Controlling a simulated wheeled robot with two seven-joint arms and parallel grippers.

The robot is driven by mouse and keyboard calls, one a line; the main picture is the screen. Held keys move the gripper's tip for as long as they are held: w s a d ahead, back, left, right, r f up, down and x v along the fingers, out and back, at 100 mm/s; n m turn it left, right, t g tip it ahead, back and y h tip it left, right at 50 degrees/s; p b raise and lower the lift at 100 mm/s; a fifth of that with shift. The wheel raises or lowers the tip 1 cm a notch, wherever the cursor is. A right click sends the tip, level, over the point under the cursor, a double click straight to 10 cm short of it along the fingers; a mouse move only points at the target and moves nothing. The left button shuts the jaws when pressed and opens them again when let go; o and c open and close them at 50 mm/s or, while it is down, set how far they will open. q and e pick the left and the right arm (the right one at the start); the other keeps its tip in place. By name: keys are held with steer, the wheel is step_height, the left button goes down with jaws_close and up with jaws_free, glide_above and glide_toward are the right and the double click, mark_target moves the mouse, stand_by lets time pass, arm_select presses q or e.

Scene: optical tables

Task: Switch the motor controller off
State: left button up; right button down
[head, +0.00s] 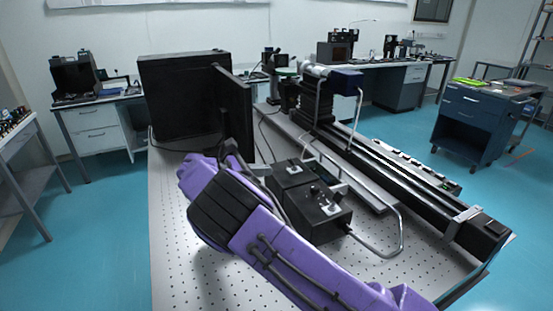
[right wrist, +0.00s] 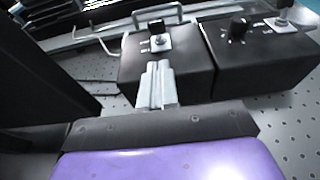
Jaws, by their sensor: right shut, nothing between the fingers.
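Two black control boxes stand side by side on the perforated optical table (head: 180,270). The nearer box (head: 325,222) has a knob and a small switch plate on top. The farther box (head: 290,178) has one switch plate. I cannot tell which is the motor controller. In the right wrist view the farther box (right wrist: 185,75) is at centre, with its toggle switch (right wrist: 157,27); the knob box (right wrist: 262,68) is at right. My right gripper (right wrist: 156,66) is shut and empty, its tips in front of the switch plate; contact is unclear. My left gripper is not in view.
A black enclosure (head: 180,95) with an upright panel (head: 236,110) stands left of the boxes. A long black rail (head: 400,170) and a bent metal tube (head: 402,232) lie to the right. The table's near left is clear.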

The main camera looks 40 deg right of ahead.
mark_target(291, 161)
steer(key=d, duration=0.1)
steer(key=d+r+p, duration=0.1)
steer(key=s+d, duration=0.1)
steer(key=d, duration=0.1)
steer(key=shift+r, duration=0.15)
steer(key=shift+s+d+r+p, duration=0.2)
steer(key=shift+d+p, duration=0.1)
steer(key=shift+p, duration=0.05)
steer(key=shift+f, duration=0.1)
steer(key=shift+w, duration=0.1)
